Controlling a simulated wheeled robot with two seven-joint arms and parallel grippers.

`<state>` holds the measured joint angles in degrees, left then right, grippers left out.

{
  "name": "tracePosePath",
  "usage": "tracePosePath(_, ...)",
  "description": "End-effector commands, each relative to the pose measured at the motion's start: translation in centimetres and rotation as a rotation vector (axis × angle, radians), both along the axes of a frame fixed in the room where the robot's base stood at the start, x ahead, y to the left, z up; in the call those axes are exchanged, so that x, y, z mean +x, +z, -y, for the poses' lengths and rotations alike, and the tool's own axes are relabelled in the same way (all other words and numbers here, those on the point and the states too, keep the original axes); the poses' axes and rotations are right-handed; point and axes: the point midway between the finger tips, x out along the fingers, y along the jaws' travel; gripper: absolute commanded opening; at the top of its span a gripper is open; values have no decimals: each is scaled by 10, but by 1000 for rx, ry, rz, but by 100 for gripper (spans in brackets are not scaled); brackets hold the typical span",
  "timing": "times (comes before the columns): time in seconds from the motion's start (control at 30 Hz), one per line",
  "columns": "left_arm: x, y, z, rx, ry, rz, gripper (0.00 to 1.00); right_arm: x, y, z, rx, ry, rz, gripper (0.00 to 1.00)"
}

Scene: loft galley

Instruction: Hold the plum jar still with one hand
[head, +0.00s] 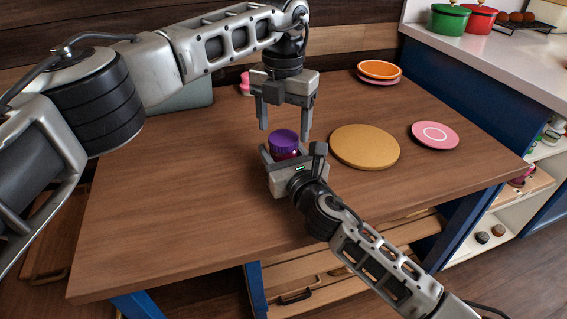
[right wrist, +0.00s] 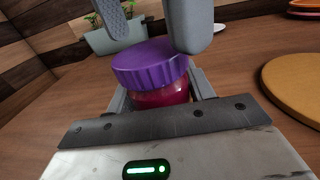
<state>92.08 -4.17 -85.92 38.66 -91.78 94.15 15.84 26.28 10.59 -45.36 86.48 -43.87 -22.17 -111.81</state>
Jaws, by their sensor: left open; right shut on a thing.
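The plum jar (head: 284,143) has a ridged purple lid and a dark red body. It stands upright on the wooden table. In the right wrist view the jar (right wrist: 160,97) sits between the jaws of my right gripper (head: 292,160), which is shut on its body from the near side. My left gripper (head: 285,118) points down just above the lid, its fingers open and apart, holding nothing. Its two fingers (right wrist: 155,28) also show above the lid in the right wrist view. The lower part of the jar is hidden by my right gripper.
A round tan board (head: 365,147) lies right of the jar, with a pink plate (head: 435,135) beyond it. A grey-green planter (head: 190,95) is behind my left arm. The table's left front (head: 150,240) is clear.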

Motion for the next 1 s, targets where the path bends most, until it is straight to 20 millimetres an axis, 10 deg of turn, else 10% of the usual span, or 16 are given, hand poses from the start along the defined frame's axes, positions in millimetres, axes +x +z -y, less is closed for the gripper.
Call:
tracePosePath(0.5,0,-21,0,-1,0,0,70,0,-1,0,0,0,-1,0)
tracePosePath(0.7,0,-21,0,0,0,1,24,0,-1,0,0,0,-1,0)
tracePosePath(1.0,0,-21,0,-1,-143,1,24,0,-1,0,0,0,-1,0)
